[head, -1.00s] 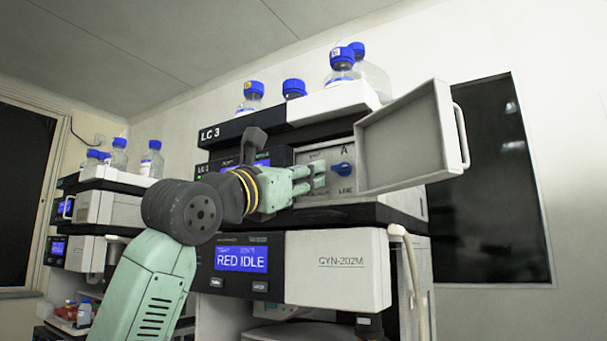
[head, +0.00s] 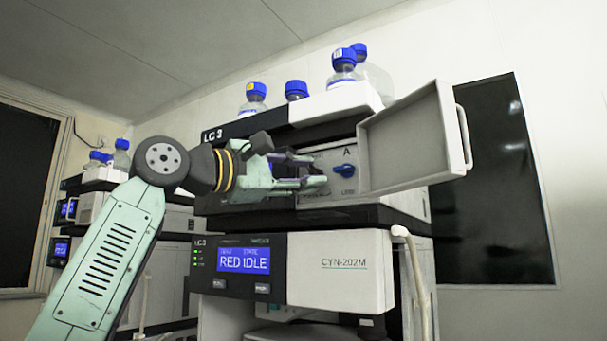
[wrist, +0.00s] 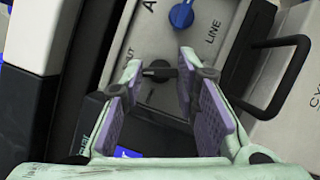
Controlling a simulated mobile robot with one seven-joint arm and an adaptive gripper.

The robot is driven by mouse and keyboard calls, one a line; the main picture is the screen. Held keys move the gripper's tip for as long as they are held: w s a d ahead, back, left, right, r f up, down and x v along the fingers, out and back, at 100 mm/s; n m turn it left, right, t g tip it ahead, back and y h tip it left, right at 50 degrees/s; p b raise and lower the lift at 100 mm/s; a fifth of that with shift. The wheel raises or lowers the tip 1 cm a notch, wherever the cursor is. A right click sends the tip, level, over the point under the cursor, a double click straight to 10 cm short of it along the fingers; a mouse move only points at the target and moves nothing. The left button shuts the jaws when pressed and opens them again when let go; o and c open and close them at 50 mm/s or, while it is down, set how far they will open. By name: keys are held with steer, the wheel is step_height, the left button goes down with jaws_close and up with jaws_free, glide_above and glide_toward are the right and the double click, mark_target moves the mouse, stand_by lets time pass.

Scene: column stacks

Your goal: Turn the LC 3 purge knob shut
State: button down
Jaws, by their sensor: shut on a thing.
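The LC 3 unit (head: 228,131) stands in the middle of the head view with its label at the top left. A small dark knob (wrist: 158,70), taken as the purge knob, sits on its pale panel (wrist: 215,15). My gripper (wrist: 160,68) is shut on this knob, one fingertip on each side.
An open grey door (head: 405,140) with a handle sticks out to the right of the panel. Blue-capped bottles (head: 342,72) stand on top. Below is a module with a RED IDLE display (head: 242,261). A dark ledge (head: 330,213) runs under the panel.

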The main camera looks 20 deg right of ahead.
steer(key=shift+r+m+g+y, duration=0.1)
steer(key=shift+m+g+y, duration=0.25)
steer(key=shift+m, duration=0.7)
steer(key=shift+r+m+g+y, duration=0.1)
steer(key=shift+m+g+y, duration=0.2)
steer(key=shift+m, duration=0.75)
steer(key=shift+t, duration=0.25)
steer(key=c, duration=1.5)
jaws_free()
steer(key=v, duration=1.2)
steer(key=shift+r, duration=0.1)
